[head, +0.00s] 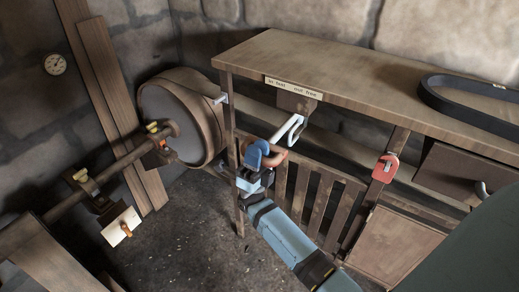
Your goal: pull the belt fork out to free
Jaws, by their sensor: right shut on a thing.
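The belt fork's pale metal rod (288,128) shows as a bent loop below a small block under the bench's front edge. The label (293,88) above it reads "in: fast out: free". My right gripper (263,156), blue, is shut at the near end of the rod, around a brown-orange grip that it partly hides. A small pale piece (220,99) shows beside the left bench post, near the belt drum (180,118); whether it belongs to the fork I cannot tell. My left gripper is not in view.
A slatted wooden guard (325,200) stands just behind my right arm. A red lock-like piece (386,168) hangs on a post to the right. A black belt loop (430,98) lies on the bench. A shaft (115,166) runs at the left.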

